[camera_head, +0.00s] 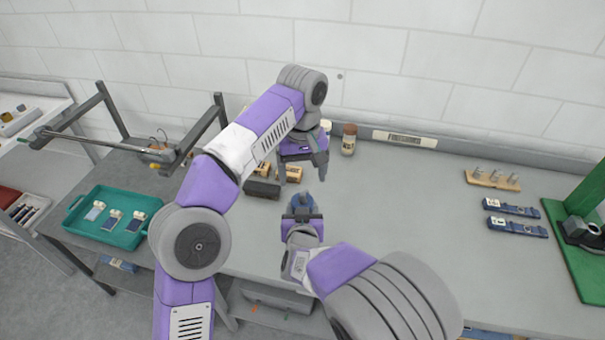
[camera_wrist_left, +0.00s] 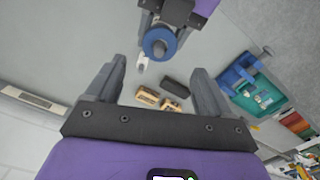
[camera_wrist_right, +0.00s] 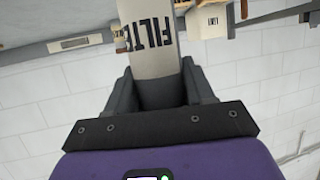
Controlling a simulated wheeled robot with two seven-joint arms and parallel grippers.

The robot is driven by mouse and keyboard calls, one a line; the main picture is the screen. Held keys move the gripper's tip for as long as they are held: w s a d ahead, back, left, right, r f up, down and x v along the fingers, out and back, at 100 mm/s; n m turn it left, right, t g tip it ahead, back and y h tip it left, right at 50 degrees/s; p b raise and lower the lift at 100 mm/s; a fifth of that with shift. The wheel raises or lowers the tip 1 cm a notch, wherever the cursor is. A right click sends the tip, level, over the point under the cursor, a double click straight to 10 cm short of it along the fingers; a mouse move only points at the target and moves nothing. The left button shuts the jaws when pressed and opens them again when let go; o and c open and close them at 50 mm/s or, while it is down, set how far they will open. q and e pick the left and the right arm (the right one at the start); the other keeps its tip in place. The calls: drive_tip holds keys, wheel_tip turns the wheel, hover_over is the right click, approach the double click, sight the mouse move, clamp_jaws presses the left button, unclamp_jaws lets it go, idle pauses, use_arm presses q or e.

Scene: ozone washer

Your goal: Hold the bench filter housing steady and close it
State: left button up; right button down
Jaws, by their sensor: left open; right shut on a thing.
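The filter housing is a light grey cylinder (camera_wrist_right: 150,45) printed with "FILTER" in the right wrist view. My right gripper (camera_wrist_right: 158,80) is shut around its darker grey part. A round blue cap (camera_wrist_left: 160,43) with a grey knob in its centre faces the left wrist camera at the housing's end. The cap also shows as a small blue shape (camera_head: 302,202) in the head view. My left gripper (camera_head: 303,177) is open and empty just beyond the cap, its fingers apart and not touching it. How tightly the cap sits is hidden.
A dark block (camera_head: 262,190) and small wooden blocks (camera_head: 292,173) lie on the bench close to my grippers. A brown jar (camera_head: 349,139) stands by the wall. A teal tray (camera_head: 128,240) is at left. A peg board (camera_head: 493,181) and blue tools (camera_head: 512,208) lie right. The bench between is clear.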

sight(302, 194)
use_arm(q)
drive_tip(key=shift+f, duration=0.15)
drive_tip(key=shift+f, duration=3.9)
drive_tip(key=c, duration=1.1)
drive_tip(key=shift+o, duration=0.2)
drive_tip(key=shift+m, duration=1.6)
drive_tip(key=o, duration=1.2)
drive_tip(key=shift+c, duration=0.2)
